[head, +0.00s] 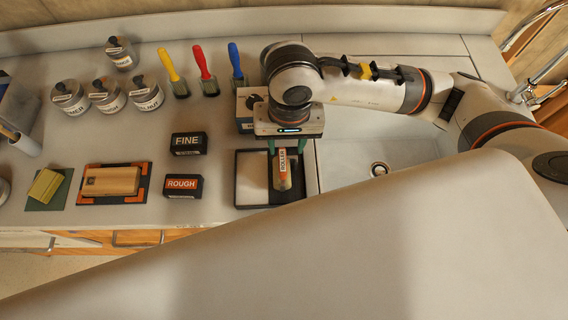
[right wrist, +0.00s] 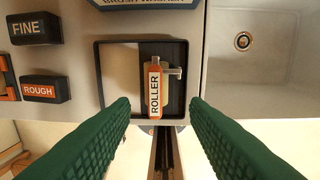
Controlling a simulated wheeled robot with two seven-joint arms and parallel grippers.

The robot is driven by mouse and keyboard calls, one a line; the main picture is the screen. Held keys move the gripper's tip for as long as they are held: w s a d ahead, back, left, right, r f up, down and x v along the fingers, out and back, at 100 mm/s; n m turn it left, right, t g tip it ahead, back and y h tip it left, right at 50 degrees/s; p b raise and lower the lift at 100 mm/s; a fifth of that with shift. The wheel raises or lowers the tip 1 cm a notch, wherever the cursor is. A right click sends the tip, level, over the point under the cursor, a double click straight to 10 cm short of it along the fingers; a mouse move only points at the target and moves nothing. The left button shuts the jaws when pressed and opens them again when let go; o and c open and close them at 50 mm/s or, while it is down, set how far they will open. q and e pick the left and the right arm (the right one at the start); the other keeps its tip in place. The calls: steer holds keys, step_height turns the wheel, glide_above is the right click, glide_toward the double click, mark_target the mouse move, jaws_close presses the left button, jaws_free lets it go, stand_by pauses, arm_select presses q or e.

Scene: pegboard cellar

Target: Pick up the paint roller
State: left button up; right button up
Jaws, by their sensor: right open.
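The paint roller (head: 281,170) has an orange body with a white label reading ROLLER. It lies in a dark-rimmed tray (head: 241,204) near the counter's front edge. In the right wrist view the roller (right wrist: 154,90) lies lengthwise, with a metal piece at its right side. My right gripper (head: 286,150) is above the tray, pointing down over the roller. Its green fingers are open, and in the right wrist view the gap between the fingertips (right wrist: 160,108) lines up with the roller. Part of the tray is hidden by the gripper. My left gripper is not in view.
A sink basin (head: 350,162) lies right of the tray. Black FINE (head: 188,143) and ROUGH (head: 183,185) blocks stand to the left. Yellow, red and blue brushes (head: 205,72) and several jars (head: 107,95) are behind. A box (head: 244,108) is partly behind my right wrist.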

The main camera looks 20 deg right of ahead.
mark_target(282, 159)
step_height(282, 159, down, 2)
steer(key=shift+f, duration=0.1)
steer(key=shift+a+f+p, duration=0.15)
steer(key=shift+f+p, duration=0.35)
steer(key=shift+p, duration=0.25)
steer(key=f, duration=0.1)
steer(key=f+p, duration=0.1)
steer(key=f, duration=0.1)
steer(key=shift+w+a+f+p, duration=0.1)
steer(key=shift+a+f+p, duration=0.2)
steer(key=shift+p, duration=0.1)
steer(key=shift+f, duration=0.45)
steer(key=shift+w, duration=0.1)
steer(key=shift+c, duration=0.2)
jaws_close()
